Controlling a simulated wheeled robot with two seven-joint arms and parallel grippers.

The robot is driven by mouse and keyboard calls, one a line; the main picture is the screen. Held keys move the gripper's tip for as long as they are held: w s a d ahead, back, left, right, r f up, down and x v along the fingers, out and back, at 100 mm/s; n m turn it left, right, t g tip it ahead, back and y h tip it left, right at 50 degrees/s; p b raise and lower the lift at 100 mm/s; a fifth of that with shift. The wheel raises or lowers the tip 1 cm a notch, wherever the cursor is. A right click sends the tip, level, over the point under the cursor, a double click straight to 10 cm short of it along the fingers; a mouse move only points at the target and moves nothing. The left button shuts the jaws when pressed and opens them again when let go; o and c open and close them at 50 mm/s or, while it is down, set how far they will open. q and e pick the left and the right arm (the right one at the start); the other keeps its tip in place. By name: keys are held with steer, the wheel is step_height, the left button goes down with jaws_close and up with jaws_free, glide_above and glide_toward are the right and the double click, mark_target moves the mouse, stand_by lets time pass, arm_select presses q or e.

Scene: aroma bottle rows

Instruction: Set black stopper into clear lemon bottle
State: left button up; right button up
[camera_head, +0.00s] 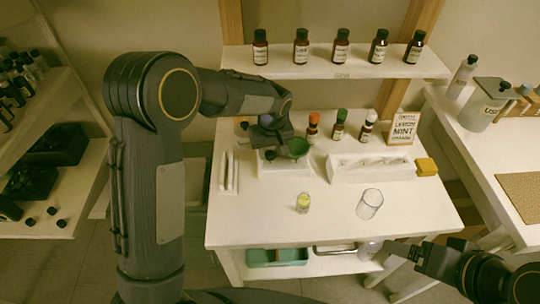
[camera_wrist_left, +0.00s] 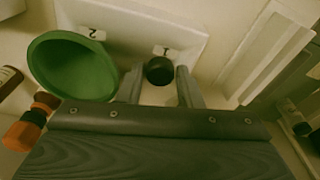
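The black stopper (camera_wrist_left: 159,70) sits on a white holder at the spot labelled 1, in the left wrist view. My left gripper (camera_wrist_left: 160,82) is open, with one finger on each side of the stopper and a gap beside it. In the head view this gripper (camera_head: 270,142) is over the white holder (camera_head: 284,171), partly hiding the stopper. The small clear bottle with yellow liquid (camera_head: 303,203), which looks like the lemon bottle, stands open near the table's front. My right gripper (camera_head: 391,253) is empty, low at the front right, and looks open.
A green funnel (camera_wrist_left: 75,66) rests at spot 2, close to my left gripper; it also shows in the head view (camera_head: 297,148). A glass beaker (camera_head: 370,204) stands right of the clear bottle. Capped amber bottles (camera_head: 339,125) and a white tray (camera_head: 372,168) are behind.

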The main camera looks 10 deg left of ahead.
arm_select(q)
steer(key=c, duration=0.6)
